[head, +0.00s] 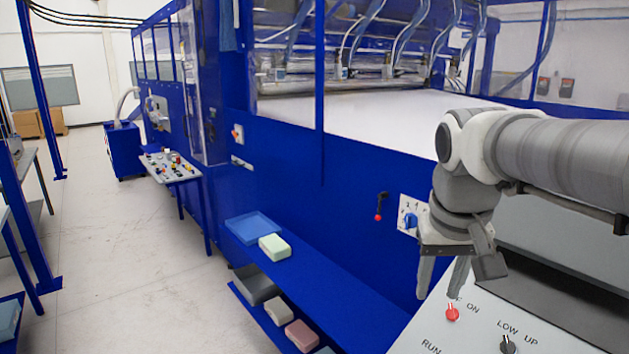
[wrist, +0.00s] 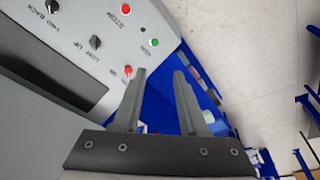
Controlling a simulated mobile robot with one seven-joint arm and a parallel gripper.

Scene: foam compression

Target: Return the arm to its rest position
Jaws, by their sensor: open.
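My gripper (head: 441,283) hangs at the right of the head view with its two fingers pointing down. The fingers are apart with nothing between them. In the wrist view, my gripper (wrist: 160,73) also shows two separated, empty fingers. Just below and beside it in the head view is a grey control panel (head: 478,328) with a red-topped ON switch (head: 452,313) and a black LOW/UP knob (head: 507,344). The wrist view shows the same panel (wrist: 75,22) at upper left, with red and green buttons. I cannot tell whether the fingers touch the panel.
The large blue machine (head: 300,170) fills the middle. A blue shelf (head: 335,300) bears a blue tray (head: 253,228) and a pale green foam block (head: 275,247). More blocks lie below. A button table (head: 172,168) stands at left. The floor (head: 110,260) on the left is largely clear.

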